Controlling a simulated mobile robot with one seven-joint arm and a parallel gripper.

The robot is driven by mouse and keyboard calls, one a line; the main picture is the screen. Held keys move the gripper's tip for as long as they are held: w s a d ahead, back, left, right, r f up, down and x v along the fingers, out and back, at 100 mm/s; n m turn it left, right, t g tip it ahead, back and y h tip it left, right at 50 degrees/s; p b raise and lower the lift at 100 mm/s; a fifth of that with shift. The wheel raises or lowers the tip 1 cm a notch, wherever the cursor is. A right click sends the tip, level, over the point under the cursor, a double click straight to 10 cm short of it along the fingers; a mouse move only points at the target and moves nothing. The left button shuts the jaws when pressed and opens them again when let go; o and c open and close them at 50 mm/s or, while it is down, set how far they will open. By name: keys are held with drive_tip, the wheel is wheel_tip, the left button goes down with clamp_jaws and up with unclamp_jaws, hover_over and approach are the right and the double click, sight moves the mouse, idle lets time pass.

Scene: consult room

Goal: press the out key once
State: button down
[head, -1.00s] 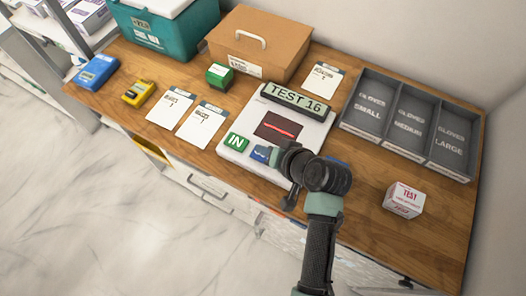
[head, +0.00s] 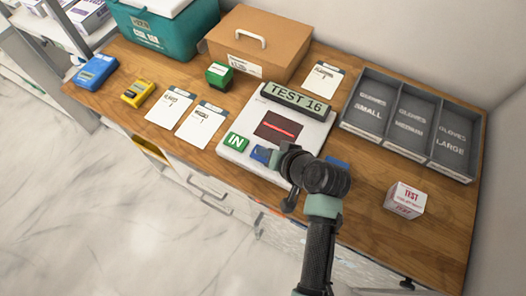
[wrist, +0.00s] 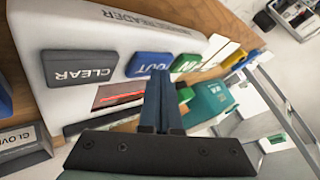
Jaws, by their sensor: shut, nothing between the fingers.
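The blue out key (wrist: 150,64) is on the pale reader (wrist: 210,45), between the grey clear key (wrist: 80,68) and the green in key (wrist: 186,63). In the head view the out key (head: 261,154) is partly covered by my arm, beside the green in key (head: 236,142). My gripper (wrist: 160,76) is shut and empty. Its fingertips overlap the edge of the out key in the wrist view; I cannot tell whether they touch it.
A grey tray of glove compartments (head: 407,160) and a white TEST box (head: 405,199) stand to the right. White cards (head: 203,125) lie left of the reader. A green box (head: 219,75), brown case (head: 258,50) and teal cooler (head: 170,30) stand behind.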

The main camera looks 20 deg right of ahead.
drive_tip(key=shift+f, duration=0.35)
idle(0.3)
drive_tip(key=shift+r, duration=0.15)
drive_tip(key=shift+r+p, duration=0.8)
drive_tip(key=shift+r, duration=0.05)
wheel_tip(320, 180, up, 5)
drive_tip(key=p, duration=0.5)
drive_tip(key=shift+r, duration=0.1)
idle(0.5)
